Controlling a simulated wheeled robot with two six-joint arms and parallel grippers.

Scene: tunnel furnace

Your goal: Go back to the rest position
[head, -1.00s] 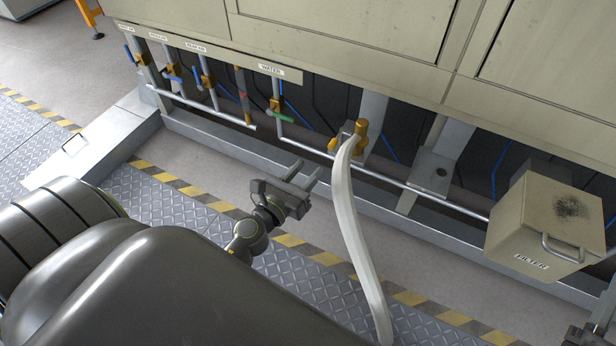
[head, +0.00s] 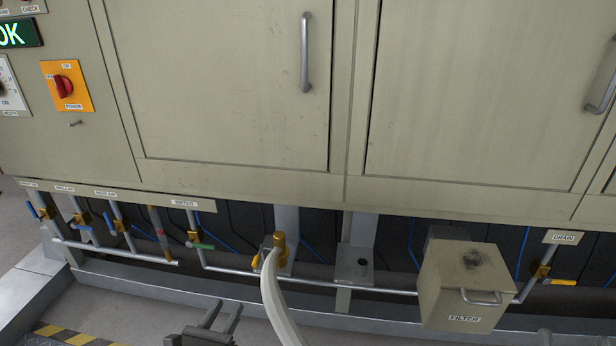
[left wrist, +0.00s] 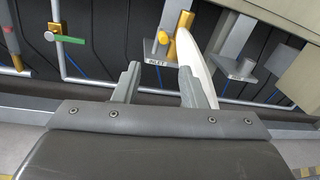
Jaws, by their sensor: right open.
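My left gripper (head: 227,308) shows at the bottom of the head view, in front of the furnace's lower pipes. In the left wrist view its two fingers (left wrist: 160,70) are apart with nothing held between them. A pale hose (head: 281,312) hangs from the brass inlet fitting (head: 280,247), to the right of the gripper in the head view. In the left wrist view the hose (left wrist: 196,65) passes behind the right finger, close to it in the picture. I cannot tell whether they touch. My right gripper is out of view.
The furnace front (head: 225,80) fills the head view. Below it run pipes with several valves, including the green-handled water valve (head: 200,245). The filter box (head: 465,285) juts out at the right, beside the drain valve (head: 545,272). Some floor shows at lower left.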

